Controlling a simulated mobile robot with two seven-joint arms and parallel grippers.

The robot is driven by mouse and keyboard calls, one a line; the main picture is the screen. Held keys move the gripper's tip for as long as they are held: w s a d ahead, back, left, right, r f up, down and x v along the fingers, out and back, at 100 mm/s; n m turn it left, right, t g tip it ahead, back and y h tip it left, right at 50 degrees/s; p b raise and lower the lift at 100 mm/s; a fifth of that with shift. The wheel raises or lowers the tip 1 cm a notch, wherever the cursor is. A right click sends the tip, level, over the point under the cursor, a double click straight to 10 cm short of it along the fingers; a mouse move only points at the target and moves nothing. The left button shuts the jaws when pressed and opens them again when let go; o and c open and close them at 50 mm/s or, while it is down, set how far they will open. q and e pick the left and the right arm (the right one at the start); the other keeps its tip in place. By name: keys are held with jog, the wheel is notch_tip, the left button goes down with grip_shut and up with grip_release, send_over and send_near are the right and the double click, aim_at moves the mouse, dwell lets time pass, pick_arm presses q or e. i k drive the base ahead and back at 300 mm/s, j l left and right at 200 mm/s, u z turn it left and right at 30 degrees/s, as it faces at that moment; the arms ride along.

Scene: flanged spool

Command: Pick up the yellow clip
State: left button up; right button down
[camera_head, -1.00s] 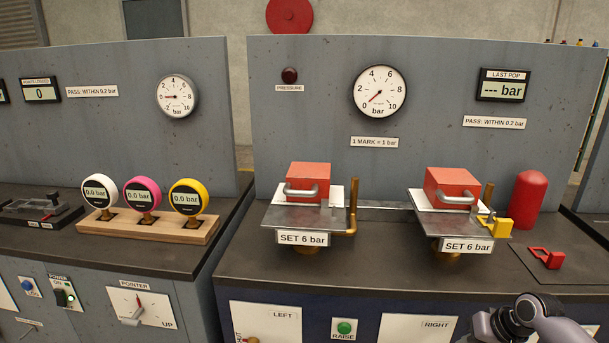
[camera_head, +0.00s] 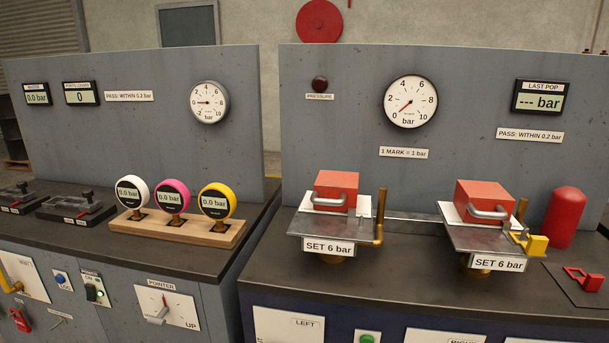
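The yellow clip (camera_head: 537,245) is at the right, attached to or resting against the right end of the right-hand fixture with the "SET 6 bar" label (camera_head: 499,264). It sits beside a brass pipe (camera_head: 521,209) and in front of a red cylinder (camera_head: 566,217). I cannot tell how it is fastened. A red clip (camera_head: 584,277) of similar shape lies on a dark mat at the far right. Neither of my grippers is in view.
The left-hand fixture (camera_head: 328,246) carries a red block with a handle (camera_head: 336,190); a similar block (camera_head: 485,205) tops the right one. A wooden rack (camera_head: 178,229) holds three round gauges on the left bench. Bare benchtop (camera_head: 410,270) lies between the fixtures.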

aim_at(535, 246)
jog(key=z, duration=1.3)
